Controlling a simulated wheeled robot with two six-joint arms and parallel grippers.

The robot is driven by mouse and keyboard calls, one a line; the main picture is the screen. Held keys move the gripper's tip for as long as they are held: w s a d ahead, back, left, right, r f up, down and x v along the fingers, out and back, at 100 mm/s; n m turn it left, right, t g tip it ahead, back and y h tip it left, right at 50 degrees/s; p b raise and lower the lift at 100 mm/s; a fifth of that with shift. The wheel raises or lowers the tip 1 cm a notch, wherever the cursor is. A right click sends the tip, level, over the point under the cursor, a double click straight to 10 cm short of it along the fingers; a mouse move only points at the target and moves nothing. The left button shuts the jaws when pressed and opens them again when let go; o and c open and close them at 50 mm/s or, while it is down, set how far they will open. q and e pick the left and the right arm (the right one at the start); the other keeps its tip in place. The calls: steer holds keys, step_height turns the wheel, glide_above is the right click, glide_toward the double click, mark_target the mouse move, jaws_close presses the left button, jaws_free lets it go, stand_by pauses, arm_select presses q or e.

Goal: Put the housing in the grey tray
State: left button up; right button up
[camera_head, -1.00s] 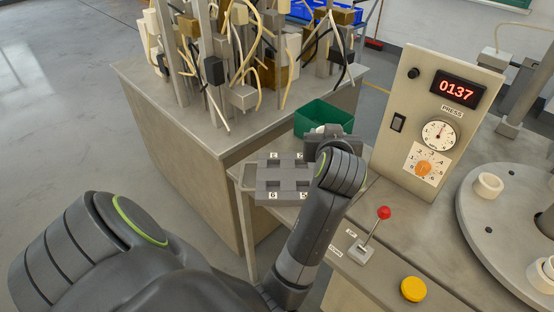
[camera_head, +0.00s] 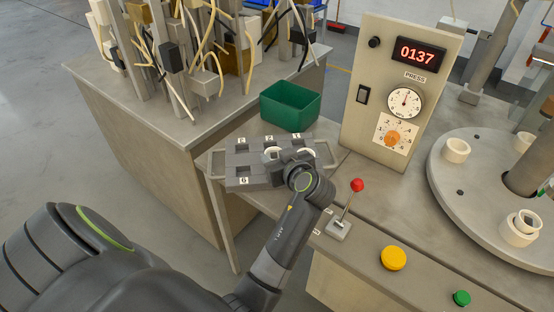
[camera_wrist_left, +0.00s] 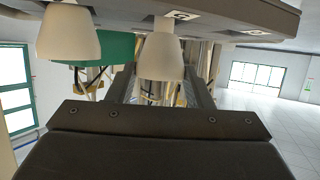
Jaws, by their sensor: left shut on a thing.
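The grey tray (camera_head: 243,160) has numbered compartments and sits on the table left of the press panel. My left gripper (camera_head: 288,154) is over its right part, low, and partly hides it. In the left wrist view, which looks upside down, one cream cup-shaped housing (camera_wrist_left: 160,52) shows between my fingers, close to the tray (camera_wrist_left: 235,14), and my left gripper is shut on it. I cannot tell whether it touches the tray floor. A second cream housing (camera_wrist_left: 68,36) stands beside it at the tray. My right gripper is not in view.
A green bin (camera_head: 290,108) stands behind the tray. A red-knobbed lever (camera_head: 346,205), yellow button (camera_head: 393,258) and green button (camera_head: 461,298) are to the right. The turntable (camera_head: 448,195) carries cream rings. A cluttered bench (camera_head: 190,125) with cables is behind left.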

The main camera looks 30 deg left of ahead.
arm_select(q)
steer(key=shift+f, duration=0.65)
steer(key=o, duration=0.5)
steer(key=shift+f, duration=0.2)
steer(key=o, duration=0.4)
steer(key=shift+r, duration=0.1)
steer(key=shift+o, duration=0.2)
